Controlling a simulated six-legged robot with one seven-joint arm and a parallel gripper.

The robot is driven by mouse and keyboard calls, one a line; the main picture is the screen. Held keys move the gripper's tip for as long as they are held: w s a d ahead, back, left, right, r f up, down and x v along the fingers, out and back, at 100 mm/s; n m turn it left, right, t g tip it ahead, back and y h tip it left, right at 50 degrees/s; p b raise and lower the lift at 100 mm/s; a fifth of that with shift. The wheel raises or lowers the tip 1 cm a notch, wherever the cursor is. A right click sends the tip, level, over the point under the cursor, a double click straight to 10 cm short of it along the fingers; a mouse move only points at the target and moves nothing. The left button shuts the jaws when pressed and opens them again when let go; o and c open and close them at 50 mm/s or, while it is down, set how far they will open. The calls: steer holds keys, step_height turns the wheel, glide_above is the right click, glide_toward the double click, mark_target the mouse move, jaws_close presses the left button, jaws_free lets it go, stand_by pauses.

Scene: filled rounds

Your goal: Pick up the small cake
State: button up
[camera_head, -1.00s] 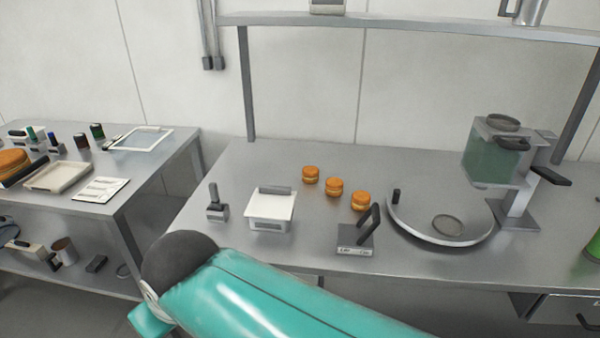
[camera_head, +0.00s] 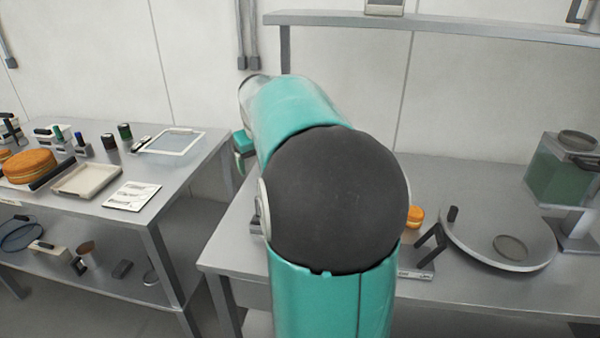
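One small orange cake with a pale middle layer (camera_head: 415,216) shows on the right table, partly covered by my own arm. Two more like it stood in a row beside it in the earlier frame and are now hidden behind my arm. A larger round orange cake (camera_head: 30,165) sits on the left table, with part of another orange piece (camera_head: 5,154) at the picture's left edge. My teal arm rises through the middle and bends up and left.
A shallow round pan (camera_head: 530,262) and a greenish clear container (camera_head: 560,172) stand on the right table. A pale tray (camera_head: 88,180), a white card (camera_head: 131,196) and a white frame (camera_head: 172,142) lie on the left table. A gap separates the tables.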

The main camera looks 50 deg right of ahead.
steer(key=s+d+f+m, duration=0.1)
steer(key=s+d+f, duration=0.3)
steer(key=d, duration=0.6)
steer(key=s+d+f+m, duration=0.15)
steer(key=s+d, duration=0.35)
steer(key=d, duration=0.5)
steer(key=s+d+f+m, duration=0.1)
steer(key=s+d+f, duration=0.3)
steer(key=d, duration=0.6)
steer(key=x, duration=0.6)
steer(key=shift+s+d+f, duration=0.2)
steer(key=shift+s+f, duration=0.05)
steer(key=shift+f, duration=0.15)
steer(key=shift+s+x, duration=0.1)
steer(key=shift+x, duration=1.3)
steer(key=shift+s+x, duration=0.15)
steer(key=shift+x, duration=1.25)
steer(key=shift+d, duration=0.1)
steer(key=c, duration=0.8)
